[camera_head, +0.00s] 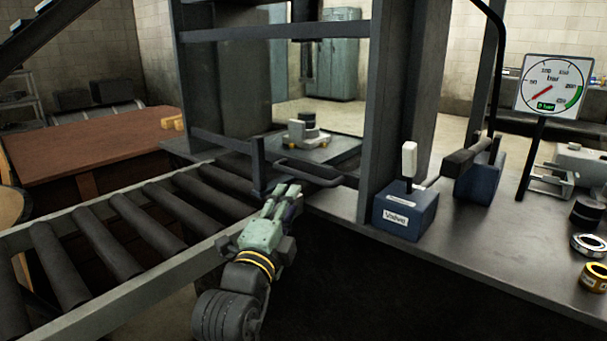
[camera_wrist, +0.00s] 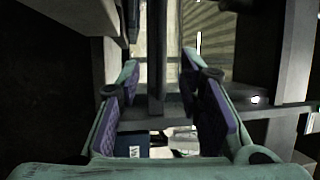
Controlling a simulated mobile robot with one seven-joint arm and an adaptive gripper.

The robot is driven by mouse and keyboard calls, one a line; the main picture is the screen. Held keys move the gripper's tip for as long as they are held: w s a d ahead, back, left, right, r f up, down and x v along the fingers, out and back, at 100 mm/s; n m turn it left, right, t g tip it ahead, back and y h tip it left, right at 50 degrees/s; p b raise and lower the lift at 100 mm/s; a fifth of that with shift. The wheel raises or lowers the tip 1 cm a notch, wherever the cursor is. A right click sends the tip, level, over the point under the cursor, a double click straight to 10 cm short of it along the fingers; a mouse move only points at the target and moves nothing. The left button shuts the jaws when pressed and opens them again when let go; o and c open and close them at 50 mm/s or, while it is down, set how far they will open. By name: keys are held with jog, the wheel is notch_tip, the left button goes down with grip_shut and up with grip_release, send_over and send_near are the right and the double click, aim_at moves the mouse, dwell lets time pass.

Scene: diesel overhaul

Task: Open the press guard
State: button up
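The press (camera_head: 392,100) is a dark steel frame with upright columns and a horizontal crossbar (camera_head: 275,31). A dark bar handle (camera_head: 310,172) juts out low at its front, which looks like the guard's handle. My gripper (camera_head: 288,190) is at the left part of this handle; the head view does not show whether they touch. In the wrist view my gripper's two fingers (camera_wrist: 160,95) are spread apart, with a dark upright bar (camera_wrist: 155,60) showing between them and gaps on both sides. I cannot tell the guard panel from the frame.
A blue valve box (camera_head: 405,212) with a white lever stands right of the press. A roller conveyor (camera_head: 130,220) runs in from the left. A part on a plate (camera_head: 310,132) sits inside the press. A gauge (camera_head: 553,88) stands on the right bench, its needle low, reading 0 bar.

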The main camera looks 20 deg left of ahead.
aim_at(301, 178)
jog(key=w, duration=0.3)
jog(key=w+r+p, duration=0.1)
jog(key=w, duration=0.2)
jog(key=w+r+p, duration=0.1)
jog(key=w, duration=0.3)
jog(key=shift+w+a, duration=0.1)
jog(key=shift+a, duration=0.15)
grip_shut()
jog(key=shift+f, duration=0.1)
dwell(0.3)
